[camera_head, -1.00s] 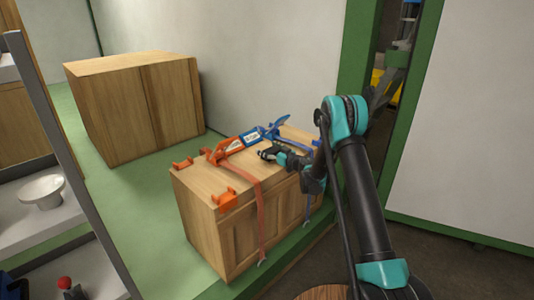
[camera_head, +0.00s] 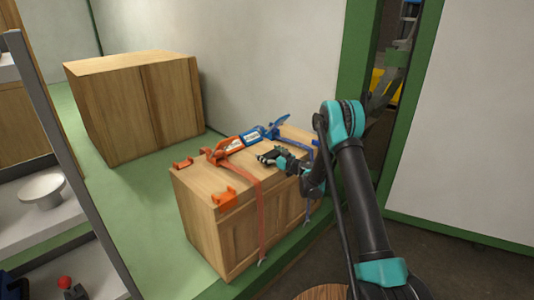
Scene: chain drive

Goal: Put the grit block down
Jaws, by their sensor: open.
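My gripper (camera_head: 265,157) is open just above the top of a wooden cabinet (camera_head: 208,187), near its right half. No block shows between its fingers. A small blue piece with a pale label (camera_head: 250,137) lies just behind the gripper, between an orange tool (camera_head: 224,149) and a blue tool (camera_head: 275,127). I cannot tell for certain whether this labelled piece is the grit block. The gripper appears apart from it.
An orange strap (camera_head: 261,213) and a blue strap hang over the cabinet's front. Orange brackets (camera_head: 224,197) sit at its left end. A larger wooden box (camera_head: 135,105) stands behind left. Grey shelves with a white dish (camera_head: 42,190) stand at left. Green floor lies between.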

